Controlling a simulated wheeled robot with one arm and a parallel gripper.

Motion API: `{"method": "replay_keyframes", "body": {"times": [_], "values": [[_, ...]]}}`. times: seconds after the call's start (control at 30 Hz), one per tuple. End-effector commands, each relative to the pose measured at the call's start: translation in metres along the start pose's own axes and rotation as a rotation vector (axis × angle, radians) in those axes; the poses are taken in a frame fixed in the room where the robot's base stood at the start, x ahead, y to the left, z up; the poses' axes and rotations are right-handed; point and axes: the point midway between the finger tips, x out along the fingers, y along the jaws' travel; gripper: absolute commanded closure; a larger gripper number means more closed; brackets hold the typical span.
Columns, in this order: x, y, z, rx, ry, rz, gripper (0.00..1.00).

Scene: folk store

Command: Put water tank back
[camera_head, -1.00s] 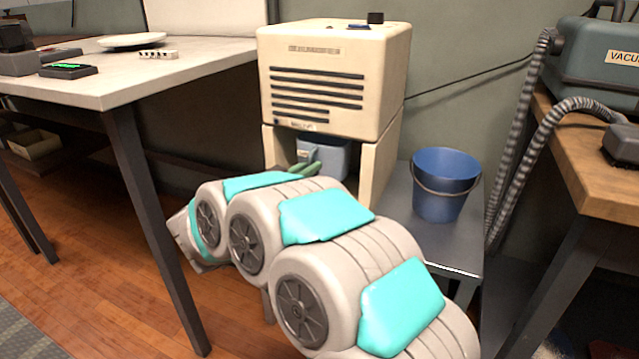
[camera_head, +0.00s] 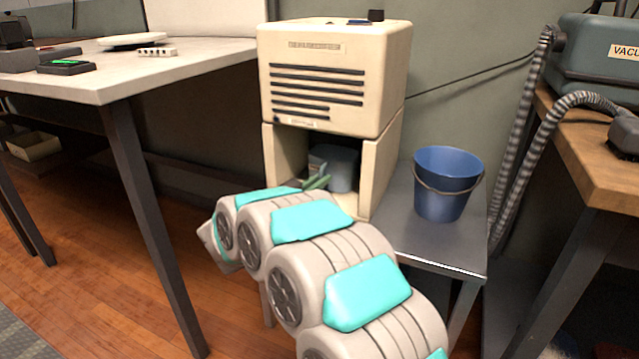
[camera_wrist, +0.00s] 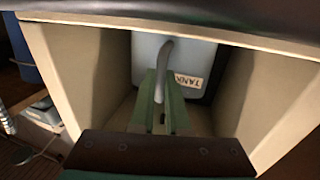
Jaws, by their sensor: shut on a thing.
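The water tank (camera_head: 343,168) is a grey-blue box inside the lower opening of the cream dehumidifier (camera_head: 333,75). In the wrist view the tank (camera_wrist: 190,55) shows a "TANK" label and a grey curved handle. My gripper (camera_head: 318,182) reaches into the opening from the front. In the wrist view my gripper's green fingers (camera_wrist: 161,103) are shut on the tank's handle. The tank is between the two side walls of the opening, with its label side facing me. Its underside is hidden behind the fingers, so I cannot tell whether it rests on the floor of the opening.
The machine stands on a grey metal table (camera_head: 425,240) with a blue bucket (camera_head: 446,184) to its right. A white-topped table (camera_head: 175,68) is on the left. A wooden bench (camera_head: 590,150) with a vacuum and hose is on the right.

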Motion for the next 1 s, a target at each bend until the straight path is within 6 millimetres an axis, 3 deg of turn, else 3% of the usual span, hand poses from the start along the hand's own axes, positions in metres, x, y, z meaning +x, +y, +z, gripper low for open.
{"method": "replay_keyframes", "body": {"times": [0.27, 0.3, 0.57, 0.87, 1.0], "values": [[-0.001, 0.0, 0.001, -0.001, 0.0, 0.0, 1.0], [-0.001, 0.0, 0.002, 0.0, 0.0, 0.0, 0.84], [-0.001, 0.0, 0.002, 0.0, 0.0, 0.0, 0.56], [-0.001, 0.0, -0.001, 0.001, 0.0, 0.0, 0.56], [-0.017, -0.001, -0.002, -0.001, -0.001, -0.003, 0.56]]}}
